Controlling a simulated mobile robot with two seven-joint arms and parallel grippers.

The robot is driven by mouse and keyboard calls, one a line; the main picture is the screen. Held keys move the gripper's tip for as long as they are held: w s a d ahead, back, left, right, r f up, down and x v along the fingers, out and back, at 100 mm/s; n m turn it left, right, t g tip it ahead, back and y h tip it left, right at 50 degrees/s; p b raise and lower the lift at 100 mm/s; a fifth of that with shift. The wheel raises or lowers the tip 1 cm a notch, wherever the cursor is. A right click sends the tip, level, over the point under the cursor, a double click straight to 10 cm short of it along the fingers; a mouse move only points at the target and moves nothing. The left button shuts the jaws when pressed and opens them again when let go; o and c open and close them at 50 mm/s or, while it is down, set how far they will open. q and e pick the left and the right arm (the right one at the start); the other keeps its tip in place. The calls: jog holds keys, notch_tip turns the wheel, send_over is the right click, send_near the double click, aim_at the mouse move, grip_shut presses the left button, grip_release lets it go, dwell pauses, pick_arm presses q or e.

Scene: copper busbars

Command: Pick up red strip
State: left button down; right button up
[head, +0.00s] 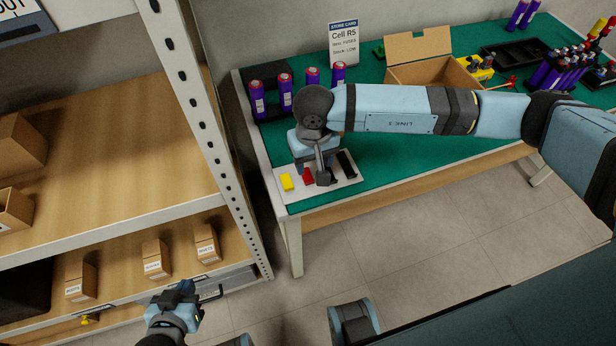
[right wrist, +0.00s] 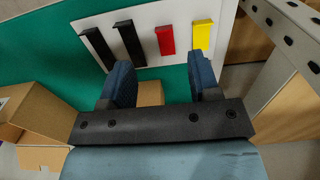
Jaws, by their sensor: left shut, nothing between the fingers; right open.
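The red strip (head: 308,177) lies on a white board (head: 346,190) at the green table's near left corner. In the right wrist view the red strip (right wrist: 166,41) lies between a yellow strip (right wrist: 201,38) and two black strips (right wrist: 130,44). My right gripper (head: 314,170) is over the board; in its wrist view (right wrist: 160,72) the fingers are open and empty, with the red strip beyond the gap between their tips. It partly hides the strips in the head view. My left gripper (head: 186,292) is shut and empty, low by the shelf.
A metal shelf (head: 200,120) with small cardboard boxes (head: 156,258) stands left of the table. Purple cylinders (head: 258,98) and a sign card (head: 343,44) stand at the table's back left. An open cardboard box (head: 430,72) is behind my right arm. Floor in front of the table is clear.

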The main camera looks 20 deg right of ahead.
aim_at(311, 180)
jog(key=f, duration=0.8)
jog(key=shift+w+a, duration=0.1)
jog(key=shift+a, duration=0.1)
jog(key=shift+r, duration=0.1)
jog(key=c, duration=0.8)
